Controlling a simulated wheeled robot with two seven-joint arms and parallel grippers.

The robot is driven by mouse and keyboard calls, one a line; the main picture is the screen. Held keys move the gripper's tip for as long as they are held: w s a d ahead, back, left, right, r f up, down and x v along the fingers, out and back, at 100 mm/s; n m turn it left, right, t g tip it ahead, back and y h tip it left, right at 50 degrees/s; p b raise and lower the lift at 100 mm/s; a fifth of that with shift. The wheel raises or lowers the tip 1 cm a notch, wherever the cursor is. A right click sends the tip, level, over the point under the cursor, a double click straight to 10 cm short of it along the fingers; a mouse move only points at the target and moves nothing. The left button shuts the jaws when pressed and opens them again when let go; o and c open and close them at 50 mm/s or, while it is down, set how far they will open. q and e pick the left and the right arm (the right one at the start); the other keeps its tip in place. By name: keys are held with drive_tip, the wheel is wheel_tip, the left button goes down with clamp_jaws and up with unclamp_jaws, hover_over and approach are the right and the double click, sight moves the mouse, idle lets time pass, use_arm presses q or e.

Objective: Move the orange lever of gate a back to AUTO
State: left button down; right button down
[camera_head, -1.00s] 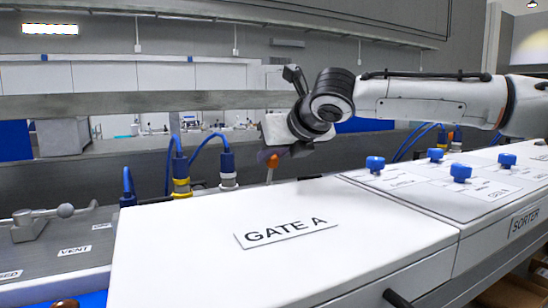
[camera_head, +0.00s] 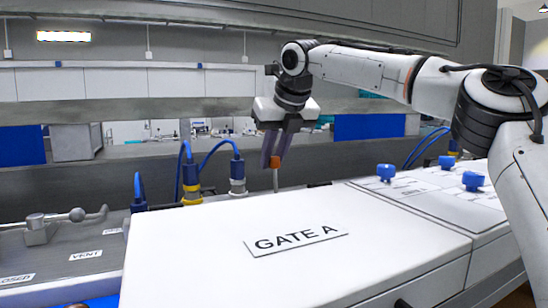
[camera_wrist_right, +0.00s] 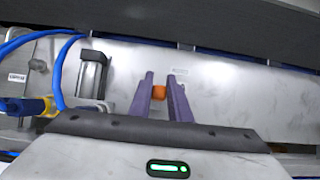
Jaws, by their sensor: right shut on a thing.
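The orange lever (camera_head: 276,163) of gate A stands upright on a thin stem behind the white gate A housing (camera_head: 200,255). My right gripper (camera_head: 269,161) points down over it, with its purple fingers at the orange knob. In the right wrist view the orange knob (camera_wrist_right: 159,92) sits between the two purple fingers (camera_wrist_right: 160,79), and the gripper is shut on it. The foot of the lever is hidden behind the housing, and I cannot read any AUTO marking. My left gripper is out of view.
Blue-cabled connectors (camera_head: 237,172) stand just left of the lever. A sorter panel with blue knobs (camera_head: 386,172) lies to the right. A grey panel with a metal handle (camera_head: 75,215) is at the left. The housing top is clear except for its label.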

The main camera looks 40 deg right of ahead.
idle(0.4)
drive_tip(key=c, duration=1.6)
unclamp_jaws()
drive_tip(key=shift+c, duration=0.2)
drive_tip(key=v, duration=1)
drive_tip(key=shift+s+r, duration=0.1)
